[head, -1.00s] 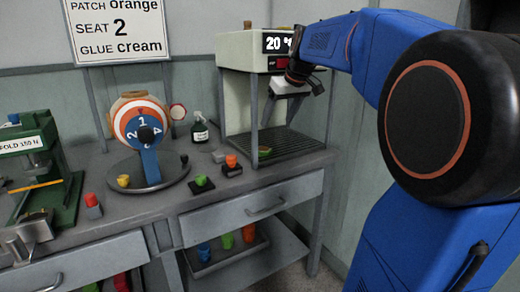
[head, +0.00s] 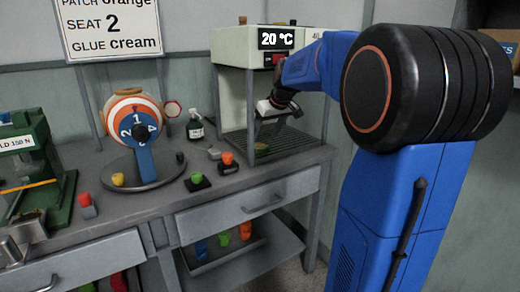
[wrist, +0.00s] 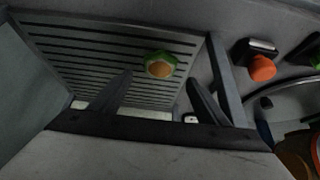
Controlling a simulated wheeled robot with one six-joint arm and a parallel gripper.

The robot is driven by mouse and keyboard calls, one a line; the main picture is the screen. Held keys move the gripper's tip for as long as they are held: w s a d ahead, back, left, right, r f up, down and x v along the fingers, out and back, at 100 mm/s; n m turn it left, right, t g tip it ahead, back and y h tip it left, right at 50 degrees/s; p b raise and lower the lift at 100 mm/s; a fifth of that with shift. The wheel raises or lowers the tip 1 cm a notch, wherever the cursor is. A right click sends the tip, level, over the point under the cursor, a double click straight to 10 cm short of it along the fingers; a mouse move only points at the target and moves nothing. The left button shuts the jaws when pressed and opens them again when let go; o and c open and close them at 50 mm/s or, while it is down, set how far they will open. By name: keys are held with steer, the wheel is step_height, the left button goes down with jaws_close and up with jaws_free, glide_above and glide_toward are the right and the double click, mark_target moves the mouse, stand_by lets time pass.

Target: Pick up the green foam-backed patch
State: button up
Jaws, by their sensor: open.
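The green patch (head: 262,148) lies on the slatted rack of the open-fronted cabinet in the head view. In the wrist view the patch (wrist: 160,65) shows a green rim around a tan-orange middle, lying on the slats. My gripper (wrist: 160,80) is open and empty, its two fingers spread on either side of the patch in that picture and apparently short of it. In the head view my gripper (head: 268,128) hangs inside the cabinet's front, above the rack near the patch; its fingertips are hard to make out there.
The cabinet (head: 232,100) reads 20 °C and has upright posts; one post (wrist: 225,80) stands right of my fingers. Outside are an orange piece on a black block (head: 228,160), a spray bottle (head: 196,127) and a round striped dial (head: 135,120).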

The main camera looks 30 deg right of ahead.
mark_target(260, 146)
steer(key=shift+x, duration=2.8)
steer(key=shift+c, duration=0.2)
steer(key=c, duration=1.1)
